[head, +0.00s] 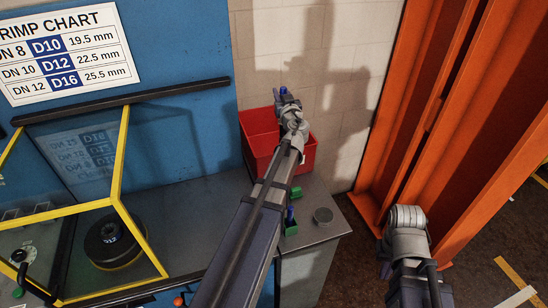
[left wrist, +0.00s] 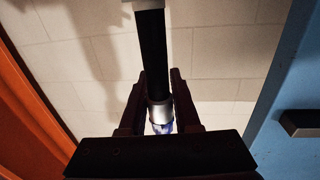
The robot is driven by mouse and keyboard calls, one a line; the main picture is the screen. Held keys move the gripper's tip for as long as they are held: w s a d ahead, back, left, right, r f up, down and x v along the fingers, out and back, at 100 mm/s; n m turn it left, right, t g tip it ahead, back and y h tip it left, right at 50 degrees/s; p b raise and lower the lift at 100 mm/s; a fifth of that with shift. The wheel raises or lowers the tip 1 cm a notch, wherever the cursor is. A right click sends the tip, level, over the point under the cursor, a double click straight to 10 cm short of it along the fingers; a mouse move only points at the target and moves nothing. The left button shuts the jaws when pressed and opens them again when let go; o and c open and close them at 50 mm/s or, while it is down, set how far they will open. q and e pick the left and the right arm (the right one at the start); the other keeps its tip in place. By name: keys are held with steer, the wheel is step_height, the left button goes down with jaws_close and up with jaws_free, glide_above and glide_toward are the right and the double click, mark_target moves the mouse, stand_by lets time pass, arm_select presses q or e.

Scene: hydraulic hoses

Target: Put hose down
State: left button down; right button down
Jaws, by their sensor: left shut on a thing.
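A black hose (left wrist: 151,45) with a silver ferrule (left wrist: 159,111) and a blue end (left wrist: 161,128) is between the fingers of my left gripper (left wrist: 160,100) in the left wrist view. The left gripper is shut on it. In the head view my left gripper (head: 287,103) is at the far end of the arm, above the red bin, with a small blue part (head: 283,90) showing at its tip. The rest of the hose is hard to make out there. My right arm shows at the lower right, but its gripper fingers do not show.
A red bin (head: 258,128) stands on the grey bench (head: 318,185) against the pale wall. A yellow-framed guard (head: 118,160) encloses the machine (head: 115,240) on the left. An orange column (head: 425,100) rises on the right.

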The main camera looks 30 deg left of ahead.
arm_select(q)
steer(key=shift+f, duration=0.25)
step_height(320, 180, down, 10)
steer(key=b, duration=1)
steer(key=c, duration=1.1)
jaws_free()
steer(key=shift+f, duration=0.15)
steer(key=o, duration=0.5)
